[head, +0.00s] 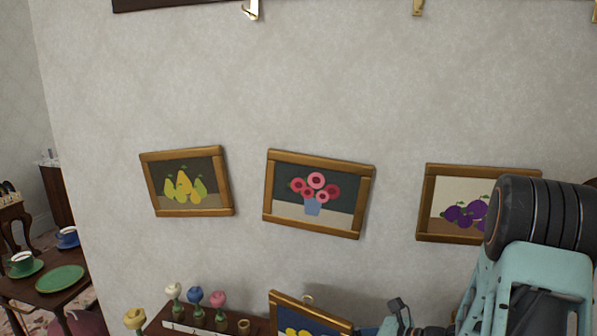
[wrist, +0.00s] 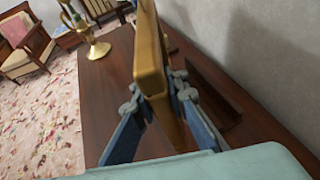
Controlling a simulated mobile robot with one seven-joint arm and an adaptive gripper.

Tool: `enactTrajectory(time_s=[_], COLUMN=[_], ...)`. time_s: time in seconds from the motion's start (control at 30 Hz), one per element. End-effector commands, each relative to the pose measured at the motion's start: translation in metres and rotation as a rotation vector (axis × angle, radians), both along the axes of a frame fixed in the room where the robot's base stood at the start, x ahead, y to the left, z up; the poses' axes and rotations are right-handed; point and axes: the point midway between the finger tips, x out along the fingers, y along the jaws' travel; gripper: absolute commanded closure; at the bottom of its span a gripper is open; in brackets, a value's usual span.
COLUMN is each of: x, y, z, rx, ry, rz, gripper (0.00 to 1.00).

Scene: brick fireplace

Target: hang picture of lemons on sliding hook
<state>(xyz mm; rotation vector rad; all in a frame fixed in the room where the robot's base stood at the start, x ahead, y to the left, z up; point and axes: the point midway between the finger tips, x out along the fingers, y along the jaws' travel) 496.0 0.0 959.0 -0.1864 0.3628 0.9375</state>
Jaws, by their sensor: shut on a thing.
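The picture of lemons (head: 300,318), yellow shapes on blue in a gold-brown frame, shows at the bottom edge of the head view, tilted and partly cut off. A small ring shows at its top edge. My gripper (wrist: 158,92) is shut on its frame, which appears nearly edge-on in the wrist view (wrist: 148,55), with a finger on each side. Brass hooks hang along the top of the head view: one left of centre (head: 251,11), one right of centre (head: 417,7), and one at the right edge (head: 595,10). I cannot tell which slides.
Pictures of pears (head: 187,181), flowers (head: 318,193) and purple fruit (head: 458,203) hang on the wall. My arm overlaps the last one. Below are flower ornaments (head: 196,297). A wooden surface (wrist: 105,85) and a brass stand (wrist: 97,48) show in the wrist view.

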Motion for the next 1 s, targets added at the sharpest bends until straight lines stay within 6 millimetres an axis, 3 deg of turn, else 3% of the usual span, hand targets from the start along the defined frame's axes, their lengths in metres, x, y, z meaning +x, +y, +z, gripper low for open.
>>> enactTrajectory(time_s=[0.2,0.37,0.57,0.8,1.0], x=[0.003,0.016,0.046,0.077,0.092], y=[0.0,0.002,0.01,0.032,0.055], z=[0.005,0.028,0.089,0.185,0.268], rx=[0.0,-0.002,-0.005,-0.003,-0.001], ry=[-0.003,-0.008,-0.012,-0.013,-0.014], rz=[0.003,0.016,0.044,0.065,0.063], gripper=[1.0,1.0,1.0,1.0,1.0])
